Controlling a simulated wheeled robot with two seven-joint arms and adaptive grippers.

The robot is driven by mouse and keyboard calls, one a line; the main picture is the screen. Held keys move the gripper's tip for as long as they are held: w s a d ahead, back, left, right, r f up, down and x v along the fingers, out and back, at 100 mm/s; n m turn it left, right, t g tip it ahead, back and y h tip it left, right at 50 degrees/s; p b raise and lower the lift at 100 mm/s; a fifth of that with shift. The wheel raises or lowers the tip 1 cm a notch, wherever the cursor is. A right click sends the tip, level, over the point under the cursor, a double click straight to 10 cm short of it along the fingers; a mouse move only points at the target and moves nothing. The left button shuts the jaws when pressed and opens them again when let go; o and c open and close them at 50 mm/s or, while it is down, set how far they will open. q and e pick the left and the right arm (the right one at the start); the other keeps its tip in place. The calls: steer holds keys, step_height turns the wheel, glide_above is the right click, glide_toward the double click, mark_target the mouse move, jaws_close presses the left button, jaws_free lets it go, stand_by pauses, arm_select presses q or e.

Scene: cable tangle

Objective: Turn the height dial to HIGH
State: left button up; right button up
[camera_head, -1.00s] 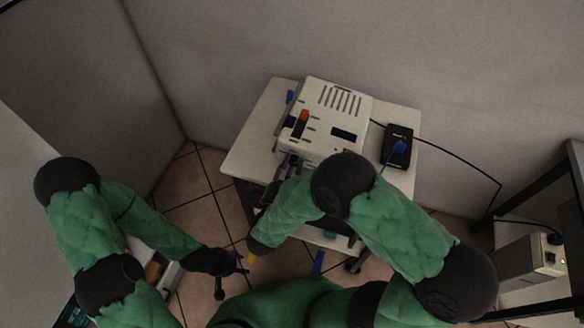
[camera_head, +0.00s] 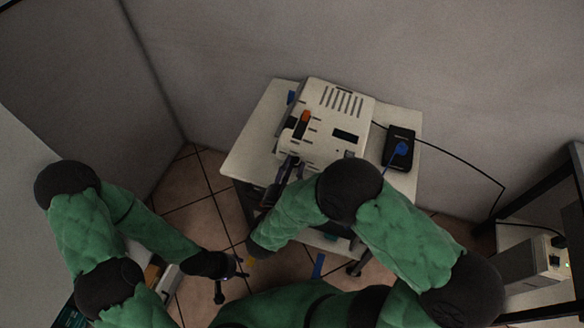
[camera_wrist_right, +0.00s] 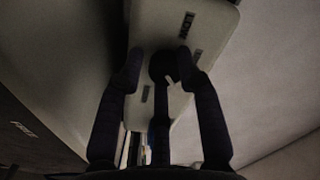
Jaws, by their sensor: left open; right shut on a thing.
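A white boxy machine (camera_head: 340,100) stands on a small white table. Its front face, in the right wrist view (camera_wrist_right: 205,20), carries a round dark dial (camera_wrist_right: 165,66) with a small white mark near its lower edge. My right gripper (camera_wrist_right: 164,62) is shut on the dial, with fingers on both sides and one below. In the head view my right gripper (camera_head: 284,172) is at the machine's front edge, and the dial is hidden. Small dark labels sit around the dial; I cannot read them surely. My left gripper (camera_head: 232,276) is open and low over the floor, away from the machine.
The white table (camera_head: 249,139) has free room left of the machine. A black box (camera_head: 399,146) with a blue plug lies at its right, with a black cable running off right. An orange lever (camera_head: 304,118) shows on the machine. Walls stand behind and left.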

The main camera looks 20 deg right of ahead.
steer(key=shift+s+f, duration=0.25)
steer(key=shift+f, duration=0.35)
steer(key=o, duration=1)
steer(key=shift+w, duration=0.1)
steer(key=shift+o, duration=0.2)
steer(key=shift+r, duration=0.2)
steer(key=v, duration=1.2)
